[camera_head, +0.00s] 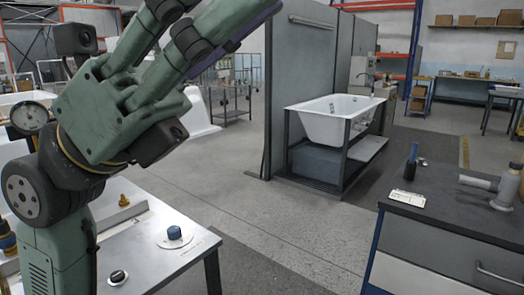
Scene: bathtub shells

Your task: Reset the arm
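My arm rises on the left of the head view, with a green and black body and dark round joints. My gripper (205,25) is close to the camera at the upper left. Its two green fingers point up and to the right. One finger has a dark purple strip along its edge. The fingertips run out of the top of the frame, so whether it is open or shut cannot be told. No object shows between the visible parts of the fingers.
A light worktable (150,245) with a blue knob (174,233) is at lower left. A dark-topped bench (440,208) at right carries a blue-handled tool (411,163) and a grey tool (490,187). A white bathtub (335,118) stands in a dark frame. Concrete floor between is open.

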